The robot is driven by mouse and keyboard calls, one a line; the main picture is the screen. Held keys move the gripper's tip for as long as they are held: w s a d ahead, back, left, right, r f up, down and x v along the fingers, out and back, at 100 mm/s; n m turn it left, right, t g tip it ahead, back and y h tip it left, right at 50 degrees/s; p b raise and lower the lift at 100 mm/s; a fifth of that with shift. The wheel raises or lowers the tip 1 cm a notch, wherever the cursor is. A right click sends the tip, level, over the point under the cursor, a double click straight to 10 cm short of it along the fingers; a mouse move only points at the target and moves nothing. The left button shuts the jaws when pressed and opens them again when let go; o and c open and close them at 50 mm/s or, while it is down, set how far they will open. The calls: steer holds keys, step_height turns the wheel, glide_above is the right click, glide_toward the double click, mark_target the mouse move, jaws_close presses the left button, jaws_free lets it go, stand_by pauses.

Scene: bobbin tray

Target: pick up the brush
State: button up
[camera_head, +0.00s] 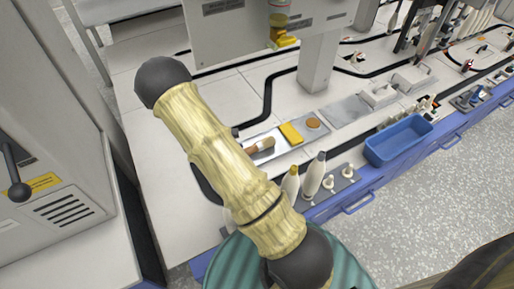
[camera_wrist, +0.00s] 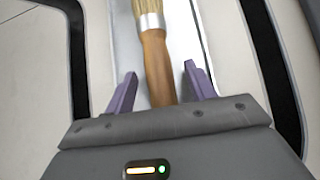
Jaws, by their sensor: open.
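The brush (camera_wrist: 154,55) has a brown wooden handle, a metal ferrule and pale bristles. In the wrist view its handle runs down between the two purple fingers of my gripper (camera_wrist: 155,88), which are open with a gap on each side of it. The bristle end points to the top of that view. In the head view the brush (camera_head: 262,145) lies in a light tray (camera_head: 277,143), partly hidden behind my arm. My gripper is hidden in the head view.
A yellow block (camera_head: 291,133) and a round tan piece (camera_head: 313,123) lie right of the brush. Two bobbins (camera_head: 314,176) stand upright nearer the table's front edge. A blue bin (camera_head: 399,141) is further right. A grey post (camera_head: 319,60) rises behind the tray.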

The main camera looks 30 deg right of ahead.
steer(key=c, duration=1.1)
steer(key=shift+o, duration=0.2)
steer(key=shift+r, duration=0.1)
step_height(320, 180, up, 10)
steer(key=p, duration=0.5)
steer(key=shift+p, duration=0.4)
